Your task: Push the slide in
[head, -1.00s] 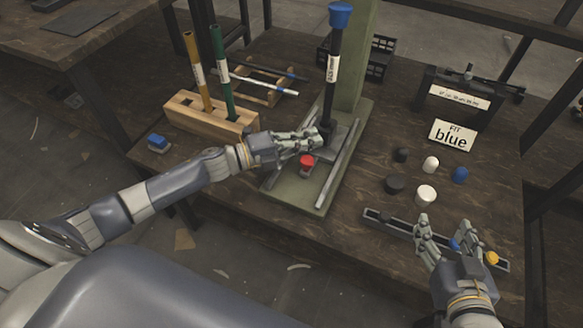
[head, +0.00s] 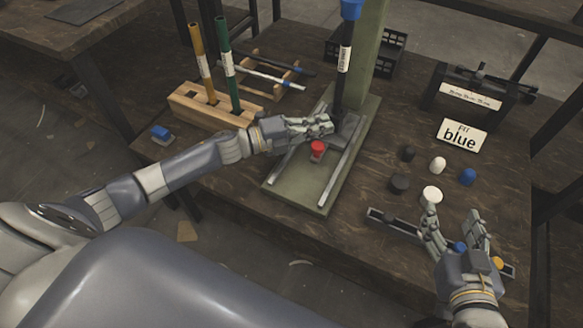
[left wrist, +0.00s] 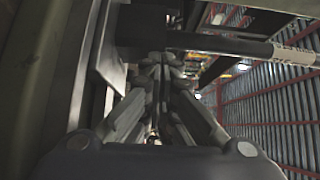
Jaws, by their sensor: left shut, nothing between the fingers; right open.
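The slide is a flat grey plate (head: 348,127) between two metal rails (head: 340,175) on the green press base (head: 296,190). A red knob (head: 317,148) stands at its near side. My left gripper (head: 328,124) is shut and empty, over the slide just behind the red knob; I cannot tell whether it touches. The black upright punch (head: 341,80) with a blue top rises right behind the fingers. The left wrist view shows the fingers (left wrist: 160,75) together, with a dark bar across beyond them. My right gripper (head: 455,220) is open above the table's right front.
A wooden block (head: 190,105) holds a yellow and a green rod at the left. A sign reading "blue" (head: 461,137) and several small black, white and blue pegs stand at the right. A dark slotted strip (head: 390,221) lies by my right gripper.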

